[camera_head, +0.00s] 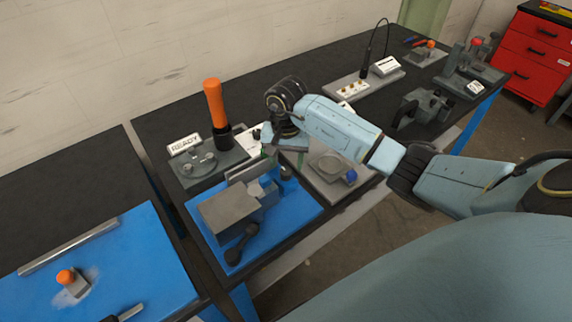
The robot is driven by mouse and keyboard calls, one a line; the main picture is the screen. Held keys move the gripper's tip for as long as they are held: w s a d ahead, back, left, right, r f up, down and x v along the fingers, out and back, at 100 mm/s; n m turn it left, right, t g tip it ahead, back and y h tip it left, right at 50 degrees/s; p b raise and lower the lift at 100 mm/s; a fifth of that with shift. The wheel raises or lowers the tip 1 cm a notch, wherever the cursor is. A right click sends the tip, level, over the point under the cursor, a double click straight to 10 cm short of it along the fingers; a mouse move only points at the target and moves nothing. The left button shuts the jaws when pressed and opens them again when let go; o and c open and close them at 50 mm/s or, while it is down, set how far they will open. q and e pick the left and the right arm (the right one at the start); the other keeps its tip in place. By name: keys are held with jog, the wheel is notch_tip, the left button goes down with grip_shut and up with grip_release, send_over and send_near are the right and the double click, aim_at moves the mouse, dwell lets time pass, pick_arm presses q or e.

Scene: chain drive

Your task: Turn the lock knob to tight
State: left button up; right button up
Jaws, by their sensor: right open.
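The chain drive fixture (213,171) is a grey block with round sprocket-like parts (200,161) on top. It stands at the back left of the dark bench, beside a white READY sign (185,144). A tall orange-handled lever (214,103) rises at its right end. No knob can be surely picked out as the lock knob; a small dark knob (257,134) shows just right of the lever, partly hidden by my right wrist. My right gripper (266,153) points down right of the fixture, above the back of a vise. It is open; its fingertips are small and partly hidden. My left gripper is out of view.
A grey vise (230,210) with a black handle (241,243) stands on a blue mat (290,214) in front. A grey plate (318,185) with a dish and blue knob (350,176) lies to the right. Other fixtures stand farther right. A wall is behind.

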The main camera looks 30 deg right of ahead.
aim_at(286, 174)
jog(key=shift+f, duration=1.45)
jog(key=shift+c, duration=0.2)
jog(key=c, duration=0.9)
